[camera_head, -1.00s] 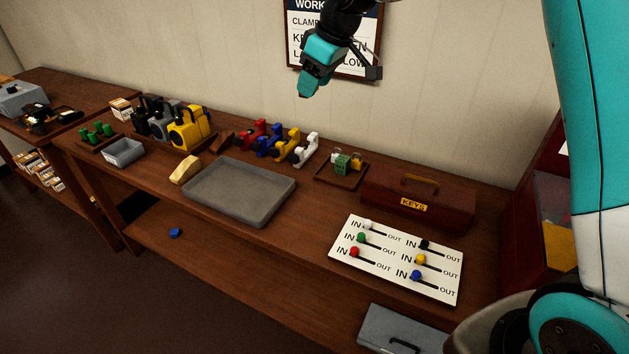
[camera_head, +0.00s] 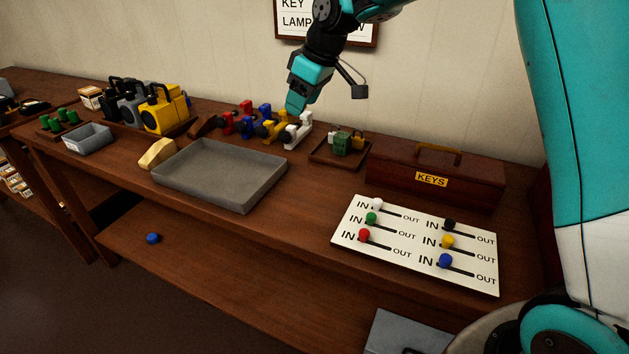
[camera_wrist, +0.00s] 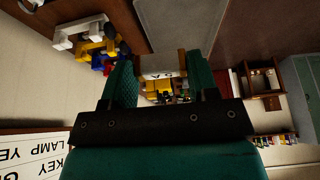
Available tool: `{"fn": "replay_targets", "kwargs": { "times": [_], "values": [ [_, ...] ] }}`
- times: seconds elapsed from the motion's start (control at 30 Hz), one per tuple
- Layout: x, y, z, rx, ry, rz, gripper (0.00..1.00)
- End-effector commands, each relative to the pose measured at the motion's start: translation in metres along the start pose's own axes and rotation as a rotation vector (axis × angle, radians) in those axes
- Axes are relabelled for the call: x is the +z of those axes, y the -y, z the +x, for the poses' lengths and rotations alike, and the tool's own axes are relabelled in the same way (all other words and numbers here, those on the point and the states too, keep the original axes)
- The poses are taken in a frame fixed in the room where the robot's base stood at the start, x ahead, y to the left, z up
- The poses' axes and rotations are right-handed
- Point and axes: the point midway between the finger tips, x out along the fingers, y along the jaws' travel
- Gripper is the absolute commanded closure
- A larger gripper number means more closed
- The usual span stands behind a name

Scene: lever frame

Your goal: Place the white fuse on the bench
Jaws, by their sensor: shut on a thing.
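My gripper (camera_head: 297,106) hangs above the back of the wooden bench (camera_head: 311,200), over the row of coloured clamp-like pieces. In the wrist view my gripper (camera_wrist: 162,85) has its two green fingers shut on the white fuse (camera_wrist: 164,74). The fuse shows a pale body with dark lettering and brassy ends, lying across between the fingertips. In the head view the fuse is too hidden by the fingers to make out.
A white clamp-like piece (camera_head: 299,131) stands just below my gripper. A grey tray (camera_head: 220,178) lies left of centre. A small padlock tray (camera_head: 325,155), a red KEYS box (camera_head: 435,179) and a lever board (camera_head: 415,245) stand right. Bare bench lies between tray and board.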

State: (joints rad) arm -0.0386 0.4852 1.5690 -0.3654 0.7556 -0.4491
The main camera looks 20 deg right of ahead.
Motion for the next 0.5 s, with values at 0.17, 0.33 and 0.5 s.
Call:
{"fn": "replay_targets", "kwargs": {
  "times": [0.17, 0.33, 0.5],
  "values": [
    [0.014, 0.002, 0.033, -0.005, 0.005, 0.000, 0.68],
    [0.032, 0.002, 0.077, -0.006, 0.006, 0.001, 0.68],
    [0.049, 0.002, 0.118, -0.006, 0.006, 0.001, 0.68]
  ]
}}
